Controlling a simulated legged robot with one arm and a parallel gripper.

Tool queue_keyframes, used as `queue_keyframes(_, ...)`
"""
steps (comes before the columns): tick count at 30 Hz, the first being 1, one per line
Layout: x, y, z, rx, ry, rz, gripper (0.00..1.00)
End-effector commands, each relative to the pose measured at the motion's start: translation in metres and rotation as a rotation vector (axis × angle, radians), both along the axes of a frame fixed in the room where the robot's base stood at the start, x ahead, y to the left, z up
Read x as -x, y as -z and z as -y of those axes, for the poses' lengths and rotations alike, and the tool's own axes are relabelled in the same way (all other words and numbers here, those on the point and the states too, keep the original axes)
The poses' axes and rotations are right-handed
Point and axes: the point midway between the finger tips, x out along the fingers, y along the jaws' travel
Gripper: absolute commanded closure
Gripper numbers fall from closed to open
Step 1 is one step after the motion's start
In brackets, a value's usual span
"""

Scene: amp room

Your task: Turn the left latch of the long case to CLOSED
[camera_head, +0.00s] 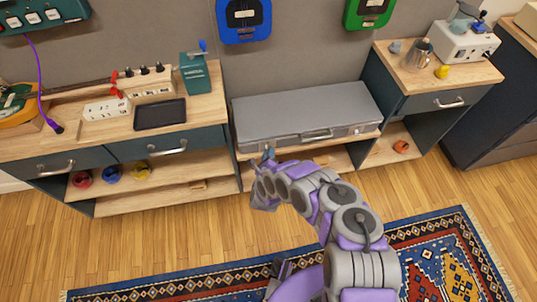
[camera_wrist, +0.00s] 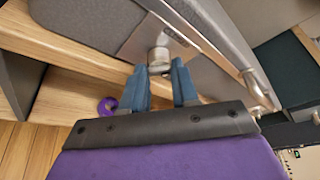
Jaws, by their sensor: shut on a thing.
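The long grey case (camera_head: 305,108) lies closed on a low wooden shelf between two cabinets. Its left latch (camera_wrist: 159,55) is a small metal knob on a metal plate, near the top middle of the wrist view. My gripper (camera_wrist: 160,72) has its two blue fingers on either side of the knob and is shut on it. In the head view my gripper (camera_head: 265,158) is at the left part of the case's front, and it hides the left latch there. The marks on the plate cannot be read.
The case's carrying handle (camera_head: 318,135) is right of my gripper. A purple ring (camera_wrist: 107,105) shows beside my fingers in the wrist view. The left cabinet (camera_head: 160,150) and right cabinet (camera_head: 440,100) flank the case. A patterned rug (camera_head: 430,255) covers the floor in front.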

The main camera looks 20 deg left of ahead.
Motion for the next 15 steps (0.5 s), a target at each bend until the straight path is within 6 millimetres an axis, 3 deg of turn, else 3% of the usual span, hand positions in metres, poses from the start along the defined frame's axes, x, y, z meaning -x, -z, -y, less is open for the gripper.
queue_keyframes(15, 0.0050, 0.0040, -0.0055, 0.139, -0.013, 0.080, 1.00)
